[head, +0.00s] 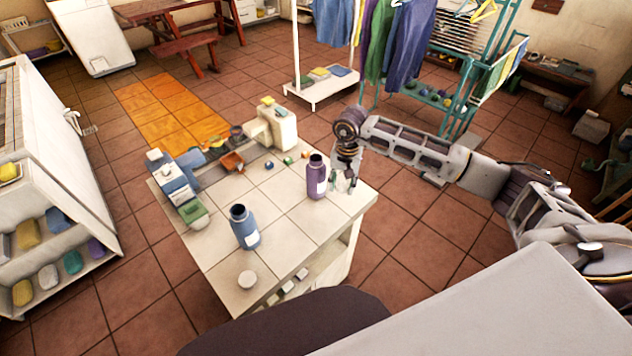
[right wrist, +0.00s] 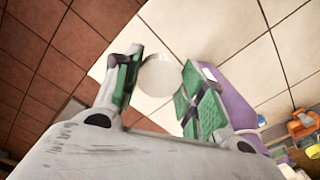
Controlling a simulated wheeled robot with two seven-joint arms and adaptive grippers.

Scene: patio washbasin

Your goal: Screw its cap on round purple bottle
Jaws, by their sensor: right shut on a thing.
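The round purple bottle (head: 316,180) stands upright and uncapped on the tiled washbasin top (head: 283,209), with a pale label and a dark open mouth. My right gripper (head: 343,180) is just right of the bottle, low over the top near its right edge. In the right wrist view its green-padded fingers (right wrist: 160,82) are shut on a round white cap (right wrist: 158,73). The purple bottle (right wrist: 232,104) shows beside the right-hand finger there, partly hidden by it. I cannot tell whether finger and bottle touch. My left gripper is not in view.
A blue bottle (head: 245,230), also uncapped, stands left of the purple one. Another round white cap (head: 247,280) lies near the front corner. Boxes (head: 178,185) and a green-topped item (head: 194,213) line the left edge; small coloured blocks lie at the back. The middle is clear.

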